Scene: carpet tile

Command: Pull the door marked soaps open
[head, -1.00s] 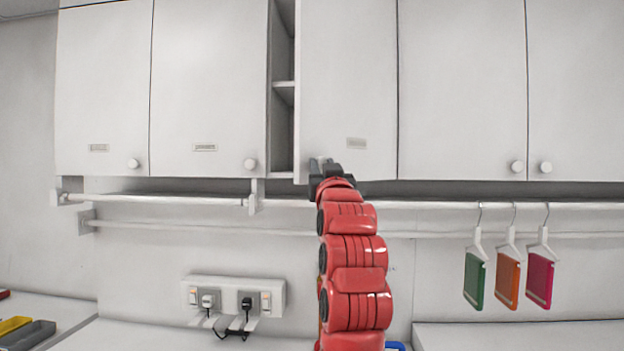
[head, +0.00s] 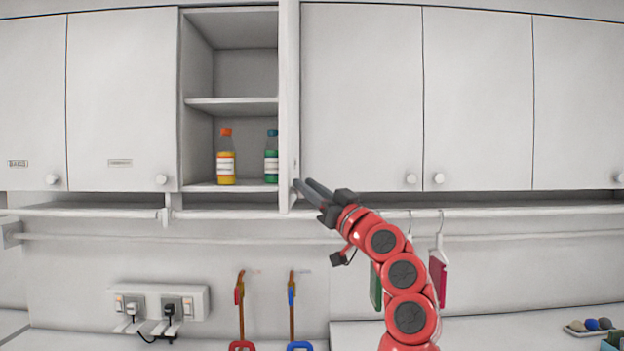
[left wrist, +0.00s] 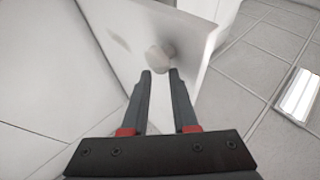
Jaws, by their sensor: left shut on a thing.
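The cupboard door (head: 289,100) stands swung out and shows nearly edge-on in the head view, so its label cannot be read there. In the left wrist view the door face (left wrist: 125,20) fills the upper middle, with a blurred label and a round white knob (left wrist: 158,57). My left gripper (head: 305,187) is at the door's lower edge. In the left wrist view its fingertips (left wrist: 160,72) are closed on the knob. In the head view the knob is hidden. My right gripper is out of view.
The open cupboard (head: 230,105) holds an orange bottle (head: 226,160) and a green bottle (head: 271,158). Closed doors flank it. A rail (head: 100,211) runs below, with hanging boards (head: 438,278) partly behind my arm.

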